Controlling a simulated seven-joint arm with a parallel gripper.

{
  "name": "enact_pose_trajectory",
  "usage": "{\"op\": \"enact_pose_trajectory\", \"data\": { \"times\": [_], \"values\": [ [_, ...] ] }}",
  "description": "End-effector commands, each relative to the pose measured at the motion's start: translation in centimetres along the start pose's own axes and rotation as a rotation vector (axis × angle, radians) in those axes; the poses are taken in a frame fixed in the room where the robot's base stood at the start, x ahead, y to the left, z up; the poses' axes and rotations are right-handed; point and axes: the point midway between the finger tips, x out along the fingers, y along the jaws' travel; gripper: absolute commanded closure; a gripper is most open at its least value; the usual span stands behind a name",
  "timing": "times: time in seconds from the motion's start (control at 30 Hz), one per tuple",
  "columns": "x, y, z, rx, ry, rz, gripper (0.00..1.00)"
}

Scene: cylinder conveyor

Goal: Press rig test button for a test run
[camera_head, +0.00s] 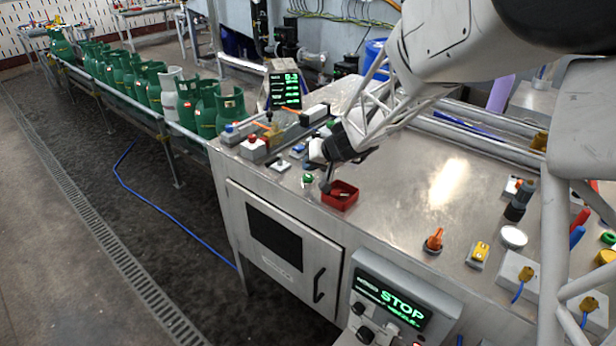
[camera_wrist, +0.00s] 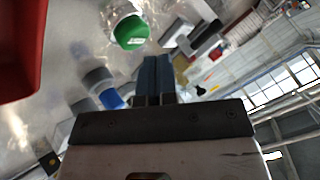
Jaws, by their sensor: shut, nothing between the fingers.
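My gripper (camera_head: 326,184) is shut and empty above the left end of the steel bench, close to the red tray. Its dark fingers lie together in the wrist view (camera_wrist: 153,75). A green round button (camera_head: 308,179) with a pale base is just left of the fingertips; it also shows in the wrist view (camera_wrist: 131,32), apart from them. A red button (camera_head: 252,139) on a white box and a blue-topped control (camera_head: 229,128) stand further left. I can read no label marking the rig test button.
A red tray (camera_head: 341,193) lies beside the fingers. A lit display (camera_head: 286,90) stands behind the controls, and a STOP panel (camera_head: 402,298) at the front. Green cylinders (camera_head: 230,108) line the conveyor at left. The bench's middle (camera_head: 420,185) is clear.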

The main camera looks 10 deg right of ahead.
Motion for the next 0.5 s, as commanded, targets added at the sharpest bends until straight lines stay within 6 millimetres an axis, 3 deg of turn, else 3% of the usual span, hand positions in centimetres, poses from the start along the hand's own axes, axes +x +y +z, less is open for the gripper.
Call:
{"op": "enact_pose_trajectory", "data": {
  "times": [0.5],
  "values": [
    [-1.6, -1.1, -1.1, -0.001, 0.000, -0.001, 1.00]
  ]
}}
